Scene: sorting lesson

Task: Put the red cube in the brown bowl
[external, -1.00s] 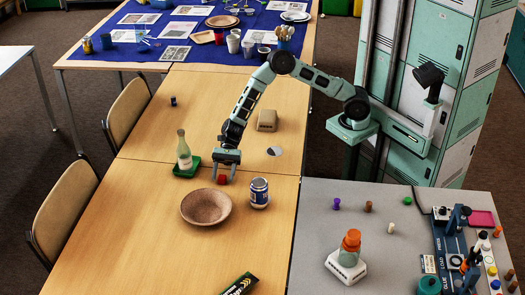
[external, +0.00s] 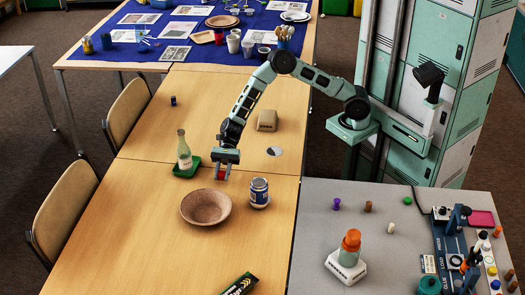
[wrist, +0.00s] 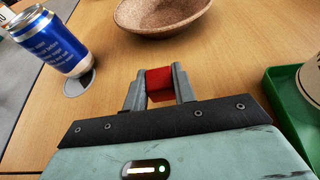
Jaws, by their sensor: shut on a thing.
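The red cube (wrist: 160,84) is between the two fingers of my gripper (wrist: 160,88), which is shut on it. In the external view the cube (external: 221,174) shows small and partly hidden between the fingertips of my gripper (external: 222,176). I cannot tell for sure how far it is above the table. The brown bowl (external: 206,207) stands empty on the table, nearer the camera and a little left of my gripper. In the wrist view the bowl (wrist: 163,18) is beyond the cube, cut off at the top edge.
A green tray (external: 187,172) with a bottle (external: 184,152) is left of my gripper. The table left of the bowl is clear.

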